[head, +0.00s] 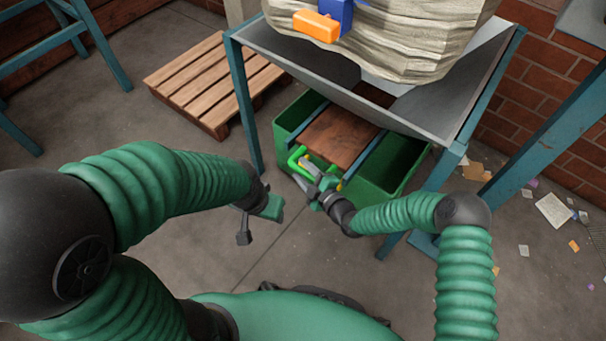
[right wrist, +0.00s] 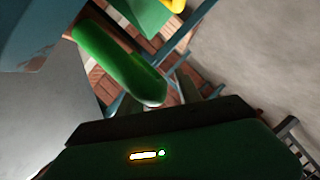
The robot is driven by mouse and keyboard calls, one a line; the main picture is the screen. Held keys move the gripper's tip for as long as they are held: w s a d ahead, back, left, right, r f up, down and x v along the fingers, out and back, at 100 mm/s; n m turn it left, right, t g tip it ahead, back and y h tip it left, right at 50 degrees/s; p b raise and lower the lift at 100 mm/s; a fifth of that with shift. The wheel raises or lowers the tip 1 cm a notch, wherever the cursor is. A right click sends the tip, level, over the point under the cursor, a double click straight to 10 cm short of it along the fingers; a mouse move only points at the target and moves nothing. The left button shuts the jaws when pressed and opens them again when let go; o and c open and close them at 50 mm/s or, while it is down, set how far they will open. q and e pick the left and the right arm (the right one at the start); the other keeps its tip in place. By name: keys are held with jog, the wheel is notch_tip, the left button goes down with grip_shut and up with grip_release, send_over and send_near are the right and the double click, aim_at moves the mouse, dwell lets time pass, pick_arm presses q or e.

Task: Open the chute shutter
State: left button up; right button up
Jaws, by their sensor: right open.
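The chute shutter (head: 340,137) is a rusty brown plate lying between two blue rails under the grey hopper (head: 390,115). Its near edge carries a green handle (head: 297,158). In the right wrist view the handle (right wrist: 118,66) is a thick, rounded green bar close to the fingers. My right gripper (head: 312,171) is open at the handle, with its fingers beside it; I cannot tell whether they touch. My left gripper (head: 258,222) hangs to the left of the shutter, away from it, and its jaw opening is unclear.
A green bin (head: 404,165) stands beneath the shutter. Blue frame legs (head: 244,105) flank it. A wooden pallet (head: 205,80) lies at left. Paper scraps (head: 553,210) litter the right floor.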

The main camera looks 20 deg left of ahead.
jog(key=shift+c, duration=0.4)
grip_shut()
jog(key=shift+f, duration=0.1)
dwell(0.9)
